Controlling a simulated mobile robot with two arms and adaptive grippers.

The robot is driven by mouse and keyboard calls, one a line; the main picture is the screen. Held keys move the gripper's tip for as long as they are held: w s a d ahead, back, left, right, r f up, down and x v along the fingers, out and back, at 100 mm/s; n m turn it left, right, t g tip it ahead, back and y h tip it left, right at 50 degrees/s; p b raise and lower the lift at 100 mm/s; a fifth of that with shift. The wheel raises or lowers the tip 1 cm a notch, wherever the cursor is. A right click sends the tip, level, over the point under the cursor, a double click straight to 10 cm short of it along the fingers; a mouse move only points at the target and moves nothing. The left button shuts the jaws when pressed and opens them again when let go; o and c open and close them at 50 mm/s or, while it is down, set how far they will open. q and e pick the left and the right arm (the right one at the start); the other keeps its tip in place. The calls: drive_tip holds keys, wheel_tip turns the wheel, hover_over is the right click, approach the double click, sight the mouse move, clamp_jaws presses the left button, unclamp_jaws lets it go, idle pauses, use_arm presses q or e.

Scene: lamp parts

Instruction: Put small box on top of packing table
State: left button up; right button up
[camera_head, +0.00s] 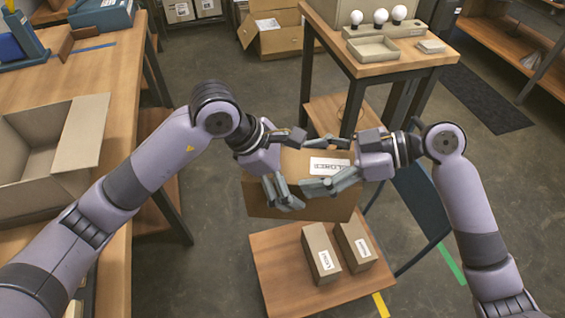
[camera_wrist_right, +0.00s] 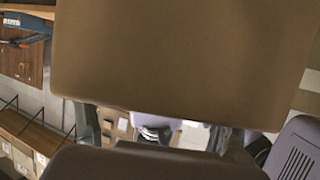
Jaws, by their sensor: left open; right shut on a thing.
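A brown cardboard box (camera_head: 290,210) with a white label hangs in mid-air between my two grippers in the head view. My right gripper (camera_head: 322,166) is shut on its right side, with fingers across the label area. In the right wrist view the box (camera_wrist_right: 185,60) fills the upper middle. My left gripper (camera_head: 290,168) is open at the box's left side, its fingers close to the box; whether they touch it I cannot tell. The wooden packing table (camera_head: 125,75) runs along the left of the head view.
An open carton (camera_head: 40,175) stands on the left table. Two slim boxes, one left (camera_head: 318,250) and one right (camera_head: 356,243), stand on a low wooden surface (camera_head: 265,255) below the held box. A table (camera_head: 400,62) with bulbs stands behind.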

use_arm(q)
drive_tip(key=shift+d+f, duration=0.15)
drive_tip(key=shift+f, duration=0.05)
use_arm(e)
drive_tip(key=shift+r, duration=0.15)
use_arm(q)
drive_tip(key=shift+c, duration=0.4)
drive_tip(key=shift+w, duration=0.1)
drive_tip(key=c, duration=1.9)
use_arm(e)
drive_tip(key=shift+s+a, duration=0.1)
drive_tip(key=o, duration=1.6)
use_arm(q)
drive_tip(key=shift+r, duration=0.1)
use_arm(e)
drive_tip(key=o, duration=0.4)
